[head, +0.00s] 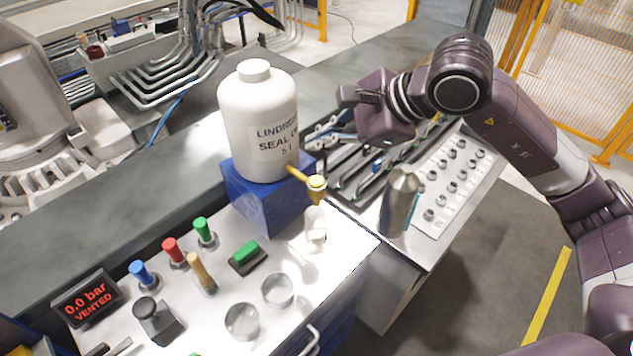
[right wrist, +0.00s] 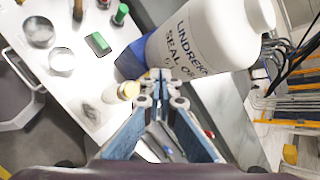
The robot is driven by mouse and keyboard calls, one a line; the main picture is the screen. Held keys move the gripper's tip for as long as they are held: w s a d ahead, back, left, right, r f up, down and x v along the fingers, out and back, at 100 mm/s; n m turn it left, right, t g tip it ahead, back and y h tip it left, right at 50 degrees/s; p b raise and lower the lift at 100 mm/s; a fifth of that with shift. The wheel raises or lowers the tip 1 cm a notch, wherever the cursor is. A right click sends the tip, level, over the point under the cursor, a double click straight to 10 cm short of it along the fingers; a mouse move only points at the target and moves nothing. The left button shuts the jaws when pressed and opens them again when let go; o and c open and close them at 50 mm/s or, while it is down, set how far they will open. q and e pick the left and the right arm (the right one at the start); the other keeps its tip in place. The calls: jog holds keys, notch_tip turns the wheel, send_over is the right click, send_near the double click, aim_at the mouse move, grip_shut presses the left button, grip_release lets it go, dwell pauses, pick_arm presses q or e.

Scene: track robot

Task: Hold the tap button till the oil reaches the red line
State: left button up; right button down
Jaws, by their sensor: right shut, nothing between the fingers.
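A white bottle labelled seal oil (head: 258,105) stands on a blue block (head: 262,195). A brass tap (head: 298,175) sticks out at its lower right, with a round pale yellow button (head: 317,182) on its end. A small clear vessel (head: 316,236) stands below the tap; I cannot make out an oil level or a red line. My left gripper is not in view.
Coloured-handled tools (head: 172,250), a green block (head: 246,254) and two clear dishes (head: 242,321) stand on the white bench. A display (head: 86,298) reads 0.0 bar, vented. A steel flask (head: 398,203) and a tool tray (head: 370,165) are to the right.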

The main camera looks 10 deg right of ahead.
jog(key=b, duration=0.4)
send_over(320, 182)
notch_tip(320, 182, down, 6)
jog(key=shift+r, duration=0.15)
jog(key=shift+f+b, duration=0.3)
jog(key=shift+f, duration=0.2)
dwell(0.6)
jog(key=shift+f+b, duration=0.35)
jog(key=shift+b, duration=0.3)
jog(key=shift+f+b, duration=0.5)
jog(key=shift+b, duration=0.15)
dwell(0.5)
jog(key=shift+r, duration=0.15)
dwell(1.4)
jog(key=shift+r+p, duration=0.4)
jog(key=shift+r, duration=0.35)
jog(key=shift+r, duration=0.1)
jog(key=shift+r+p, duration=1.35)
jog(key=shift+r, duration=1.05)
